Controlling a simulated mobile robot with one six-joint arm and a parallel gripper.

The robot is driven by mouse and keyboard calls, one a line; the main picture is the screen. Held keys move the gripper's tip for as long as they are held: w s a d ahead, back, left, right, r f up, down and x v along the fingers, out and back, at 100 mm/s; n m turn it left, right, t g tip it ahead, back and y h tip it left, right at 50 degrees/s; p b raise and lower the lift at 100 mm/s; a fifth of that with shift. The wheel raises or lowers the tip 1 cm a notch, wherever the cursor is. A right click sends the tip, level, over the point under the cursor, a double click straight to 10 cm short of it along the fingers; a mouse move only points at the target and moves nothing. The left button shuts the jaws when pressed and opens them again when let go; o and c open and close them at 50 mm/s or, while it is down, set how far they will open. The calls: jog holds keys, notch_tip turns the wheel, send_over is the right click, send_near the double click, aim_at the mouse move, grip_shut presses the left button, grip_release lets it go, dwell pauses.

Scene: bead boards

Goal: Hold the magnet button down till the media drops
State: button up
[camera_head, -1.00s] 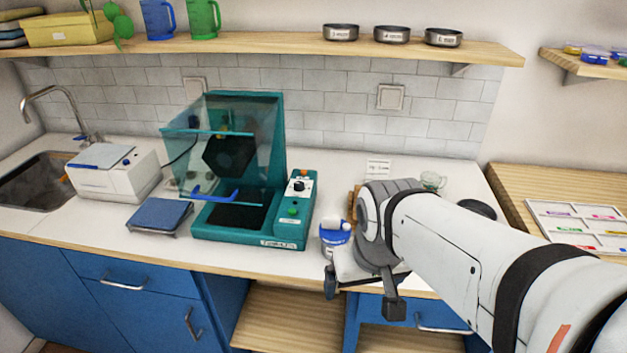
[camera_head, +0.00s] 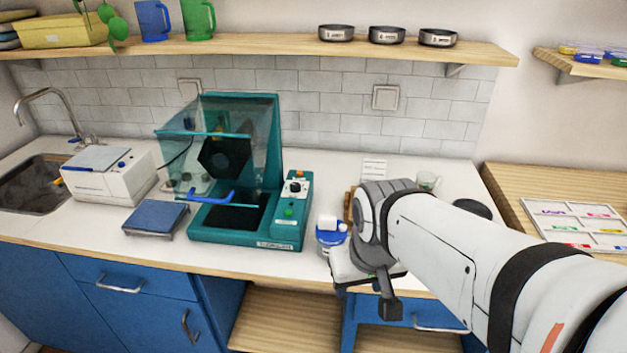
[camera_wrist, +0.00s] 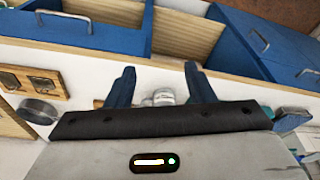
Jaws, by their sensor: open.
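The teal machine (camera_head: 245,235) stands on the counter, left of my arm. Its clear shield (camera_head: 210,150) with a blue handle is tilted up over a dark bed, with a black hexagonal part (camera_head: 224,157) behind it. Its right-hand panel carries a knob (camera_head: 295,187), a green button (camera_head: 289,212) and a small orange part (camera_head: 297,174). I cannot tell which is the magnet button, and no loose media is clear. My gripper (camera_wrist: 163,78) is open and empty, right of the machine near the counter's front edge, apart from the panel.
A blue-and-white tub (camera_head: 331,235) stands between the machine and my gripper. A blue-topped scale (camera_head: 156,219) and a white box device (camera_head: 108,174) stand left, beside the sink (camera_head: 32,185). A shelf (camera_head: 270,50) with bowls and jugs runs above.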

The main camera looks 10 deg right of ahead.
grip_shut()
dwell(0.3)
dwell(0.7)
